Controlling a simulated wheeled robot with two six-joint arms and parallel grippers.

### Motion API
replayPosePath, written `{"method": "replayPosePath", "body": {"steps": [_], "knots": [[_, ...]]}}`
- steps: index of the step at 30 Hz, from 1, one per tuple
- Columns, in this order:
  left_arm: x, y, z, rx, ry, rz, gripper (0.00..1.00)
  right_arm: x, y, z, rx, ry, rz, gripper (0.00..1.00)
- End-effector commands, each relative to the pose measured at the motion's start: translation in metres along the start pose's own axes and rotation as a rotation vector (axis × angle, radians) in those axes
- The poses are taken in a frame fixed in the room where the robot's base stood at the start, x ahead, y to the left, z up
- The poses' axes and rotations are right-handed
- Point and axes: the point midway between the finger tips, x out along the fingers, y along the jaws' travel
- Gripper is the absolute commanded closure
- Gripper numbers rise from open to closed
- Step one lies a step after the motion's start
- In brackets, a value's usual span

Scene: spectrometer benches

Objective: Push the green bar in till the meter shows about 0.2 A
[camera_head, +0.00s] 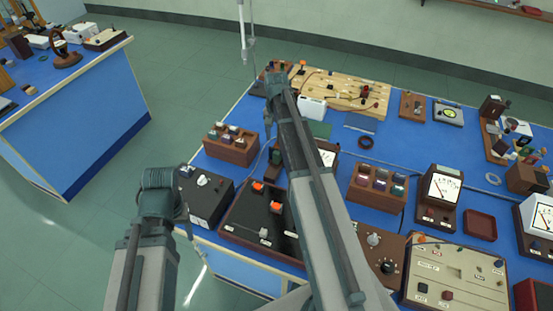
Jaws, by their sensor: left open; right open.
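I cannot make out a green bar for certain. A flat green piece (319,129) lies just right of my arm near the wooden board, and small green parts (524,142) show at the right edge. One dial meter (327,157) stands partly behind my arm. A second meter (444,187) stands right of centre and a third (541,215) at the right edge. Their readings are too small to tell. One of my arms is at the lower left and the other crosses the bench middle. I cannot make out the fingers of either gripper.
The blue bench (228,128) is crowded: a wooden circuit board (345,91) at the back, a black box with orange knobs (256,217), a beige panel (456,275) in front and a red tray (480,225). Another bench (95,95) stands left across open floor.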

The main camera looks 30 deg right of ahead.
Motion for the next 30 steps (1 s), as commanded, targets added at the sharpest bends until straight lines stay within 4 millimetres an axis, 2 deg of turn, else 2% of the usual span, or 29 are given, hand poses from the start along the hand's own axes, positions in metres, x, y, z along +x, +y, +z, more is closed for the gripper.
{"method": "replayPosePath", "body": {"steps": [1, 15, 21, 30], "knots": [[0.016, 0.002, -0.001, 0.0, 0.0, 0.0, 0.43, 0.016, 0.0, 0.0, 0.0, 0.0, 0.0, 0.38], [0.081, 0.008, -0.005, -0.001, 0.0, 0.0, 0.43, 0.082, 0.0, 0.0, 0.0, 0.0, 0.0, 0.38], [0.093, 0.009, -0.005, -0.001, 0.0, 0.0, 0.43, 0.094, 0.0, 0.0, 0.0, 0.0, 0.0, 0.38], [0.093, 0.009, -0.005, 0.0, 0.0, 0.0, 0.43, 0.093, 0.0, 0.0, 0.0, 0.0, 0.0, 0.38]]}}
